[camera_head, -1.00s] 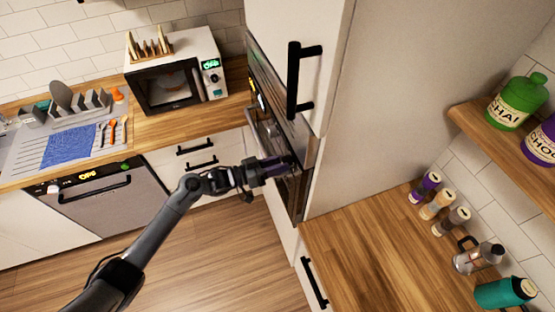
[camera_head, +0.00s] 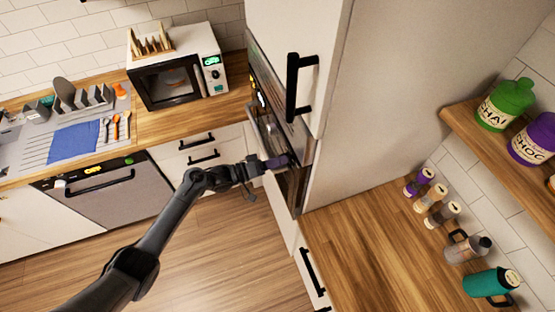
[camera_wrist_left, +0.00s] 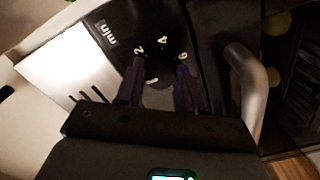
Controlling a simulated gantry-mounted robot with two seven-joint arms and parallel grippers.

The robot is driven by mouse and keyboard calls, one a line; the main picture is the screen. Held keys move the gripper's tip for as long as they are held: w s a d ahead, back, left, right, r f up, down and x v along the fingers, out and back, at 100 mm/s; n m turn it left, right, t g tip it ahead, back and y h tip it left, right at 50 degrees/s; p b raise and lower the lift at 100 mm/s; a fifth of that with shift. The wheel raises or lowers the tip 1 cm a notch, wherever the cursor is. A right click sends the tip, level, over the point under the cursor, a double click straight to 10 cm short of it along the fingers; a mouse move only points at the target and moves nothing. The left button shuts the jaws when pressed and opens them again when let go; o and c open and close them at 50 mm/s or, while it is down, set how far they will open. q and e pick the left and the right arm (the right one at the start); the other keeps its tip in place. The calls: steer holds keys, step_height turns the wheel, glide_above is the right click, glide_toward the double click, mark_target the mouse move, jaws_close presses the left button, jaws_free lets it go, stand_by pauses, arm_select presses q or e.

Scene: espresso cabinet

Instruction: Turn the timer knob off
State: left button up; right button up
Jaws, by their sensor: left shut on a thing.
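The oven (camera_head: 282,112) is built into the tall white cabinet and shows edge-on in the head view. My left gripper (camera_head: 279,162) reaches its front from the left. In the left wrist view, the dark timer dial (camera_wrist_left: 158,62) has white numbers and a "min" label around it. My left gripper (camera_wrist_left: 160,82) has its two purple-grey fingers on either side of the timer knob, shut on it. The knob itself is dark and mostly hidden between the fingers, so its pointer cannot be read. My right gripper is not in view.
A curved metal handle (camera_wrist_left: 246,88) stands close to the right of my fingers in the left wrist view. The tall cabinet's black handle (camera_head: 301,88) juts out above. A microwave (camera_head: 178,70) and dishwasher (camera_head: 108,200) are at left. The floor (camera_head: 215,255) is clear.

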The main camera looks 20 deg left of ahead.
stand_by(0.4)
arm_select(q)
steer(key=o, duration=1)
steer(key=shift+o, duration=0.2)
steer(key=b+v, duration=0.2)
steer(key=v, duration=0.9)
steer(key=shift+f, duration=0.1)
